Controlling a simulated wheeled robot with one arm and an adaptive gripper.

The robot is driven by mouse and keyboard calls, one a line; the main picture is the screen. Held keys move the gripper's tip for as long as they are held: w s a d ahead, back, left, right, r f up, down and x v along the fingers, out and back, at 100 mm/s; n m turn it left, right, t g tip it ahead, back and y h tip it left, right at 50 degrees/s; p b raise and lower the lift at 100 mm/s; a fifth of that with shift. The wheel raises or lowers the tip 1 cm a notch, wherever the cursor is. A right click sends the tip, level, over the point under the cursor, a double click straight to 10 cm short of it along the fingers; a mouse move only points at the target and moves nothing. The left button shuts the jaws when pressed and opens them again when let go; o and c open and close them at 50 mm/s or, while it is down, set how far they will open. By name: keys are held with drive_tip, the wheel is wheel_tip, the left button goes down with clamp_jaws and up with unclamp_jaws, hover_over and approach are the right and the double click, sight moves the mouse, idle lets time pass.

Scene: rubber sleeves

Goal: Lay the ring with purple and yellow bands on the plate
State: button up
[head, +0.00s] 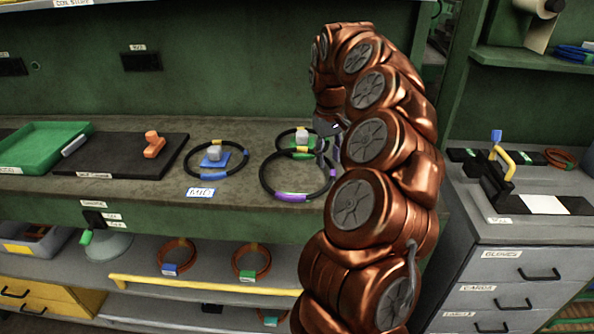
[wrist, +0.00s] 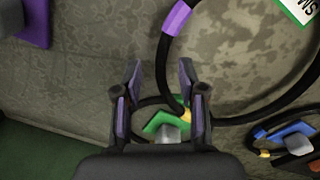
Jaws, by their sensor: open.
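A purple square (wrist: 38,25) shows at upper left in the wrist view.
A ring with yellow and blue bands (head: 187,164) surrounds a blue base with a grey knob. Another ring surrounds a green base (wrist: 160,122) with a grey knob (wrist: 167,134). A green tray (head: 40,140) stands at far left.

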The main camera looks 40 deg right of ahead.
drive_tip(key=shift+f, duration=0.15)
drive_tip(key=shift+c, duration=0.3)
clamp_jaws()
